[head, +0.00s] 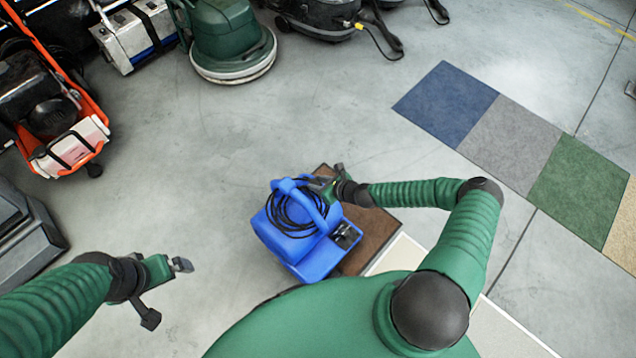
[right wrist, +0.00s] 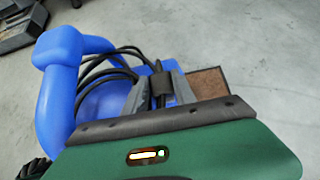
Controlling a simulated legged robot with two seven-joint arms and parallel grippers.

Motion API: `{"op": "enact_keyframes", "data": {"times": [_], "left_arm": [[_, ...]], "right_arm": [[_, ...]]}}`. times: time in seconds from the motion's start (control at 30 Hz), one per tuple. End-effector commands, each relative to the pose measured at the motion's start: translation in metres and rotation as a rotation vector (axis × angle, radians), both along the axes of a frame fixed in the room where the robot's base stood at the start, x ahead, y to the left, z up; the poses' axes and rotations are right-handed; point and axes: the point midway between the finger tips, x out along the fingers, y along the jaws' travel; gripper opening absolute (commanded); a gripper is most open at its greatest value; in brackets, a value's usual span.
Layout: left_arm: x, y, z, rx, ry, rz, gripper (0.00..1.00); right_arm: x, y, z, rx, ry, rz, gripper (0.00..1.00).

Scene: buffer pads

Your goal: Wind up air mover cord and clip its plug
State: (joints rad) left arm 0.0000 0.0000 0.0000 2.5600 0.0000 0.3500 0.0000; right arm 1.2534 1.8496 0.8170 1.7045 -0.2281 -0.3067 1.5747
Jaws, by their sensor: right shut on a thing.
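The blue air mover (head: 318,262) stands in front of me, partly over a brown mat. Its black cord (head: 283,222) lies in loops around the blue handle; the loops also show in the right wrist view (right wrist: 92,72) beside the handle (right wrist: 57,100). My right gripper (head: 326,188) is at the right side of the handle. In the right wrist view its grey fingers are shut on a small black piece at the cord, which looks like the plug (right wrist: 161,88). The clip cannot be made out. My left gripper (head: 166,292) is open and empty, left of the air mover and apart from it.
The brown mat (head: 375,238) lies under and right of the air mover. Coloured carpet squares (head: 500,135) lie at the right. A green floor machine (head: 228,45), an orange-framed machine (head: 75,140) and other equipment stand at the back and left. The grey floor between is clear.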

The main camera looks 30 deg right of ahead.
Motion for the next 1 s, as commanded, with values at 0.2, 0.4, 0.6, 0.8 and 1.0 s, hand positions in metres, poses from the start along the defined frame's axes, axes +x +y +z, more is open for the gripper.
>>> {"op": "enact_keyframes", "data": {"times": [0.2,0.4,0.6,0.8,1.0], "left_arm": [[0.000,0.000,-0.004,0.000,0.000,0.000,1.00],[0.000,0.000,-0.003,0.000,0.000,0.000,1.00],[0.000,0.000,-0.003,0.000,0.000,0.000,1.00],[0.000,0.000,-0.003,0.000,0.000,0.000,1.00],[0.000,0.000,0.007,0.000,0.000,0.000,1.00]], "right_arm": [[0.000,0.000,-0.004,0.000,0.000,0.000,0.00],[0.000,0.000,-0.003,0.000,0.000,0.000,0.36],[0.000,0.000,-0.003,0.000,0.000,0.000,0.57],[0.000,0.000,-0.003,0.000,0.000,0.000,0.57],[-0.010,-0.005,0.010,0.000,0.000,-0.003,0.57]]}}
